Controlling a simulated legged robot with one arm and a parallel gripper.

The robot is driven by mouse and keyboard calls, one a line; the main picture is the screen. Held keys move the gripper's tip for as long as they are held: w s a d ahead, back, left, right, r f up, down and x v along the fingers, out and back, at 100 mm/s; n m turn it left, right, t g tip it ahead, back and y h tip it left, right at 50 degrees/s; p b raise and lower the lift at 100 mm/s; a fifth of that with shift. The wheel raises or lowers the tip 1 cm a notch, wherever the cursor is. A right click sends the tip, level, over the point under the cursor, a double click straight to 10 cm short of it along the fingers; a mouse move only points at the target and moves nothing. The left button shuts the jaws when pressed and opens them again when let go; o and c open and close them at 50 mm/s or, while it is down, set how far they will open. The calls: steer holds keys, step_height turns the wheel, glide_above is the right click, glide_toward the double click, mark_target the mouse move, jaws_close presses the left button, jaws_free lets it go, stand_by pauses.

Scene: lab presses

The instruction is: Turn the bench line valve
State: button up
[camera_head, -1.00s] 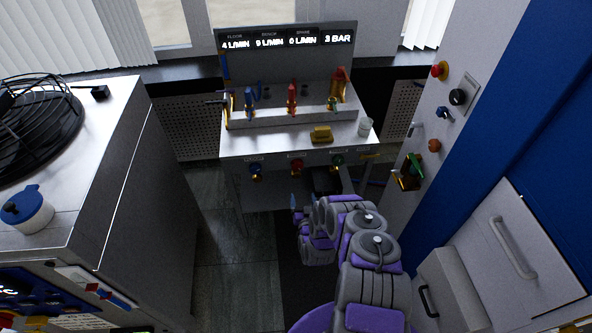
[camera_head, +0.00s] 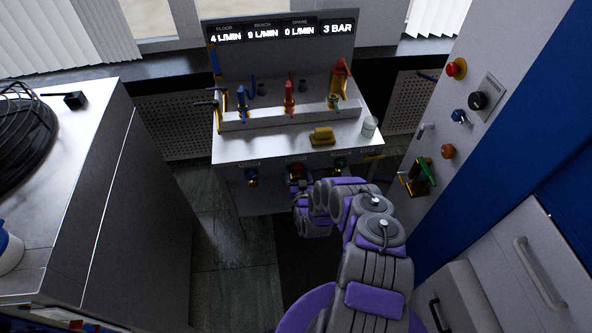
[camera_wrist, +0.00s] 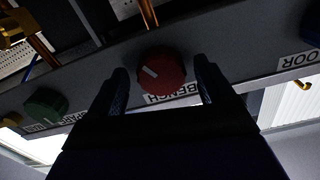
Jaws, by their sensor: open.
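The bench line valve is a round red knob (camera_wrist: 162,74) with a white pointer mark, in the wrist view above an upside-down "BENCH" label (camera_wrist: 172,97). My gripper (camera_wrist: 162,82) is open, with one dark finger on each side of the knob; I cannot tell whether they touch it. In the head view the red knob (camera_head: 297,170) shows just beyond the end of my arm, on the front of the bench, partly hidden. My fingers are hidden there by my arm.
A green knob (camera_wrist: 45,105) sits left of the red one in the wrist view. A blue knob (camera_head: 252,175) is on the bench front in the head view. A grey cabinet (camera_head: 75,190) stands left.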

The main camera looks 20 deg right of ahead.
steer(key=shift+w+d, duration=0.1)
steer(key=shift+c, duration=0.7)
steer(key=c, duration=0.9)
